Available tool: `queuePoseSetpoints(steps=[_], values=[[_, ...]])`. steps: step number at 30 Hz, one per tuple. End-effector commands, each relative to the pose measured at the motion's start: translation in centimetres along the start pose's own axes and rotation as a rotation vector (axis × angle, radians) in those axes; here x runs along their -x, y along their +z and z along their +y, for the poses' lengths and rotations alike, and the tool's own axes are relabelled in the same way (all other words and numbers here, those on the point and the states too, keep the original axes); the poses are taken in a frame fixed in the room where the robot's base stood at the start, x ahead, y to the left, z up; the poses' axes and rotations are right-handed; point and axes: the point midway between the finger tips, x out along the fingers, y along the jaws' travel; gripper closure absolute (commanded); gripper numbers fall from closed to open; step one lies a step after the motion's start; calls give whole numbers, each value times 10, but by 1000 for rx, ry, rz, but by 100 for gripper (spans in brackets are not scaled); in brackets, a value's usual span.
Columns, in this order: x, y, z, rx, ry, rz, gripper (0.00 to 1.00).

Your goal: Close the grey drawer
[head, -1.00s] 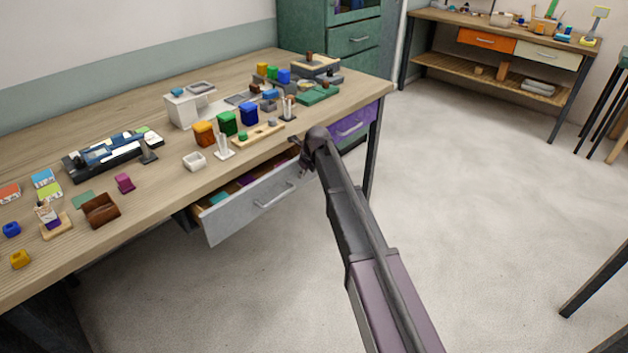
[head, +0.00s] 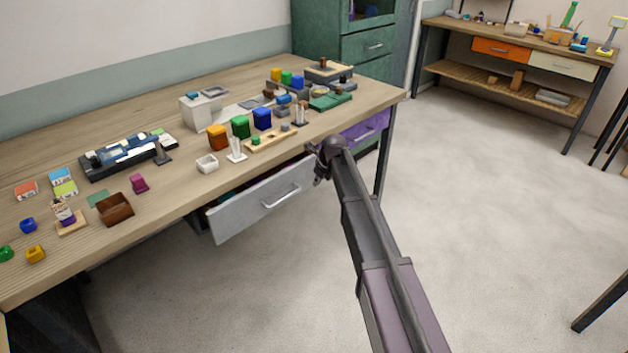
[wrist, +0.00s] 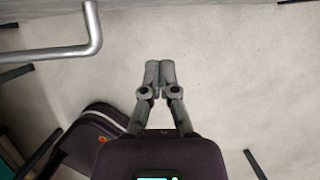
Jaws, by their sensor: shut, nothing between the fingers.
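The grey drawer (head: 240,213) hangs under the front of the wooden table in the head view. It is partly open, with a narrow strip of its inside showing behind the front panel. Its bar handle (head: 281,196) is on the front panel and also shows large at the upper left of the wrist view (wrist: 60,51). My gripper (head: 319,178) is at the right end of the drawer front in the head view. In the wrist view my gripper's fingers (wrist: 159,75) are together and empty, to the right of the handle. I cannot tell whether they touch the panel.
The wooden table (head: 140,222) carries many small items, among them an orange container (head: 217,137) and a white box (head: 207,107). A purple drawer (head: 362,131) is right of the grey one. A table leg (head: 383,165) stands behind my arm. The floor in front is clear.

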Motion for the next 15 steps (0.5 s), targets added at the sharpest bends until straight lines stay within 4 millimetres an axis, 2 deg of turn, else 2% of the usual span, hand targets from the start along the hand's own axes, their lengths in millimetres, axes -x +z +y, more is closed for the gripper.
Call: queuePoseSetpoints(steps=[2, 15], values=[[5, -12, -1, -3, -1, 0, 100], [46, -10, -2, -2, -1, 0, 100]])
